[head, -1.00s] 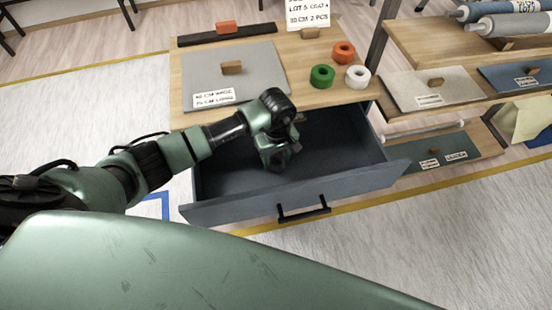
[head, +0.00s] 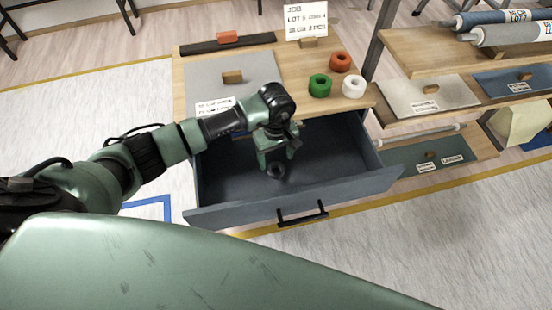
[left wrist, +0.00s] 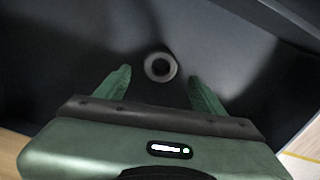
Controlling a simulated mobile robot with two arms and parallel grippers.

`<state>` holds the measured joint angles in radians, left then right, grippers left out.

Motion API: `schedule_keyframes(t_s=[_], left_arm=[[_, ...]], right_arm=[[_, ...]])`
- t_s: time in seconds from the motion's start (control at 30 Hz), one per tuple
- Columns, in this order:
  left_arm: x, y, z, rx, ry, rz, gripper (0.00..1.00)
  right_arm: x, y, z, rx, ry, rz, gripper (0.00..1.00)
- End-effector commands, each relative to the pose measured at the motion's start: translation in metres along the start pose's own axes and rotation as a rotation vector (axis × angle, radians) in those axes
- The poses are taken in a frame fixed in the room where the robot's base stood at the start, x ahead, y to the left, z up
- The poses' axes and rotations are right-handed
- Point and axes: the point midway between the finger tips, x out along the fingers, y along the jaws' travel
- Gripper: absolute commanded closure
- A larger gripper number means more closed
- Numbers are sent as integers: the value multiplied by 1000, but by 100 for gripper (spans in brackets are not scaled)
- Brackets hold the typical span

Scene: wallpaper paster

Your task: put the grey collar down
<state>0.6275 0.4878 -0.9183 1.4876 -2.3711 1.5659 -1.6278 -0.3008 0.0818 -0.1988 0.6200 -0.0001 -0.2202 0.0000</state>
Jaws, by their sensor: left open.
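The grey collar (head: 273,184), a small dark ring, lies on the floor of the open drawer (head: 345,197) in the head view. My left gripper (head: 277,167) is over the drawer, pointing down, with the collar just by its fingertips. In the left wrist view the collar (left wrist: 172,74) shows between the two spread green fingers of the left gripper (left wrist: 159,75), with a gap on each side. The gripper is open and holds nothing. My right gripper is not in view.
The table top above the drawer holds a grey board (head: 255,68), a green roll (head: 320,85), a white roll (head: 354,86), an orange roll (head: 340,61) and a label card (head: 307,20). A shelf (head: 400,43) stands to the right. Drawer walls surround the gripper; the drawer's right side is clear.

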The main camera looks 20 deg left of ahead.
Motion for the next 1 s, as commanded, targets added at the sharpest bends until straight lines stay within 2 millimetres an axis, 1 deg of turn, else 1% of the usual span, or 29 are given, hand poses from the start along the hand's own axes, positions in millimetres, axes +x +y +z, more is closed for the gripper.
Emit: schedule_keyframes(t_s=[0.03,0.1,0.2,0.3,0.43,0.8,0.87,1.0], left_arm=[[-21,0,-1,2,3,1,31],[-34,0,-1,2,2,0,31],[-51,0,0,1,2,0,31],[-61,0,0,1,1,-1,31],[-67,0,0,0,1,-1,31],[-69,0,0,0,0,-1,31],[-74,0,0,0,-1,0,31],[-95,1,2,-1,-5,4,31]], right_arm=[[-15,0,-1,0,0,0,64],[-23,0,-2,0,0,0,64],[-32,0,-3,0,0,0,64],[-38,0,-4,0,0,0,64],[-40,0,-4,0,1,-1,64],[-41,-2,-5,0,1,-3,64],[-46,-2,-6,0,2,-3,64],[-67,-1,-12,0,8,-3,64]])
